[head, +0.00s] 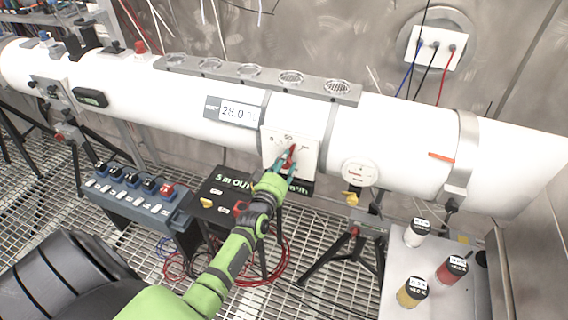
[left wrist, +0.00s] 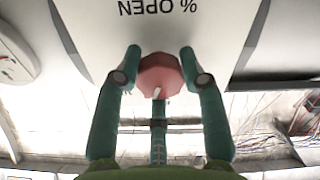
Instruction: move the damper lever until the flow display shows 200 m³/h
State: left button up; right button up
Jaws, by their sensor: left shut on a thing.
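The damper lever has a red knob (left wrist: 160,76) and sits on a white scale plate (head: 304,160) on the duct. In the left wrist view the plate reads "% OPEN" upside down. My left gripper (head: 288,160) is shut on the red lever, with its teal fingers on both sides of the knob. A dark strip with green characters (head: 300,186) lies just below the plate; my arm and gripper hide part of it, and I cannot read a flow value. My right gripper is not in view.
A display (head: 237,111) on the white duct (head: 400,125) reads about 28.0. A round gauge (head: 360,172) is to the right of the plate. A blue switch box (head: 130,195) stands at left. Several capped jars, one red (head: 451,270), stand on a grey table at right.

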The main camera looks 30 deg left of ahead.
pick_arm(q)
jog(key=o, duration=1.2)
jog(key=shift+c, duration=0.2)
jog(key=v, duration=1.2)
jog(key=shift+f, duration=0.1)
jog(key=s+d+f+m+g+h+b, duration=0.1)
jog(key=s+d+f+m+g, duration=0.2)
jog(key=f, duration=0.8)
jog(key=s+d+f+m+g+h+b, duration=0.1)
jog(key=s+d+f+g+h, duration=0.3)
jog(key=f, duration=0.6)
jog(key=s+d+f+m+g+y+b, duration=0.15)
jog(key=s+f, duration=0.35)
jog(key=f, duration=0.6)
jog(key=s+f+m+g, duration=0.1)
jog(key=s+f+g, duration=0.1)
jog(key=s+f, duration=0.3)
jog(key=s+d+f+m+g+b, duration=0.1)
jog(key=s+f, duration=0.4)
jog(key=s, duration=0.7)
jog(key=s+f+m+g+b, duration=0.1)
jog(key=s+f+m+g, duration=0.1)
jog(key=s+f+g, duration=0.3)
jog(key=s+h, duration=0.1)
jog(key=s, duration=0.2)
jog(key=shift+s+d+f+m, duration=0.35)
jog(key=shift+s+f, duration=0.05)
